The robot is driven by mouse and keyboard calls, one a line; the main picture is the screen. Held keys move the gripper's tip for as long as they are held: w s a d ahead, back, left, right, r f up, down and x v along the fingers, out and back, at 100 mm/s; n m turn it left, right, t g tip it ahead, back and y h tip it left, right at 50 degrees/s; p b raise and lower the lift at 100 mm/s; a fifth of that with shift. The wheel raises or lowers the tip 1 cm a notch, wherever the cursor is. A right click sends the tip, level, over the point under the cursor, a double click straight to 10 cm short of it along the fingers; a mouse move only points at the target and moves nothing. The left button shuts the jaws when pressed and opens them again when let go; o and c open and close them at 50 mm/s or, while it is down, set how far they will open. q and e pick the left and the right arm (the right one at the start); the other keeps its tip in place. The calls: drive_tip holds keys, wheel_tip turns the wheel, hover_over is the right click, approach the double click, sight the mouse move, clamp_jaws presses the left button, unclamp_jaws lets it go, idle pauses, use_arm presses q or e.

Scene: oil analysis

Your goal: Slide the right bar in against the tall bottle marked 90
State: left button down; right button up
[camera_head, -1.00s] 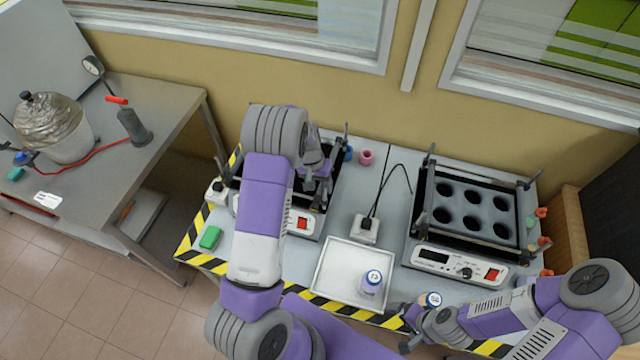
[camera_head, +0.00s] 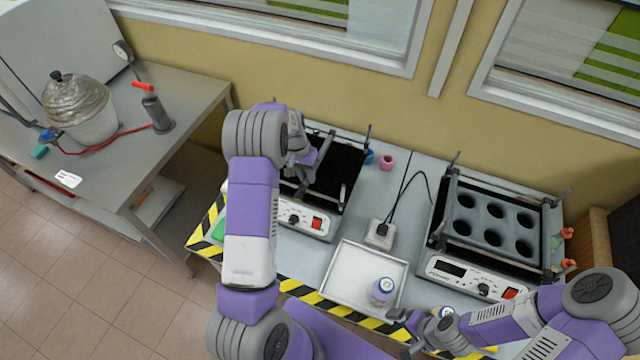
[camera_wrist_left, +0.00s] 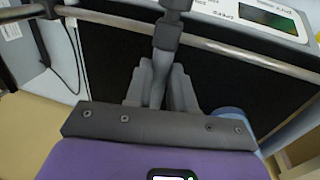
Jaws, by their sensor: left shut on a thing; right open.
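My left gripper (camera_head: 306,168) is over the black platform of the left shaker (camera_head: 335,175), largely covered by its own arm. In the left wrist view its fingers (camera_wrist_left: 165,60) are shut on a dark clamp piece (camera_wrist_left: 170,32) at a thin metal bar (camera_wrist_left: 235,55). I take this for the right bar, but cannot be sure. No bottle marked 90 can be made out; the area left of the gripper is hidden by my arm. My right gripper (camera_head: 405,335) is open and empty at the front table edge, near a small bottle (camera_head: 447,314).
A white tray (camera_head: 345,262) holds a blue-white labelled bottle (camera_head: 384,290). A second shaker (camera_head: 470,265) with round holes stands right. A pink ring-like piece (camera_head: 388,161) and a blue one (camera_head: 369,157) lie behind. A power socket (camera_head: 379,233) sits between the shakers.

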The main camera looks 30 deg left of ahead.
use_arm(q)
drive_tip(key=a, duration=0.3)
drive_tip(key=s+a+b, duration=0.1)
drive_tip(key=a, duration=0.6)
drive_tip(key=shift+s+a+b, duration=0.3)
drive_tip(key=shift+a+b, duration=0.05)
drive_tip(key=shift+b, duration=0.05)
use_arm(e)
wheel_tip(320, 180, down, 2)
drive_tip(key=shift+d+f, duration=0.1)
drive_tip(key=shift+f, duration=0.05)
use_arm(q)
drive_tip(key=c, duration=1)
unclamp_jaws()
drive_tip(key=shift+o, duration=0.2)
wheel_tip(320, 180, up, 8)
drive_tip(key=a, duration=0.1)
drive_tip(key=shift+s+a+f, duration=0.15)
drive_tip(key=shift+a+f, duration=0.05)
drive_tip(key=shift+f, duration=0.05)
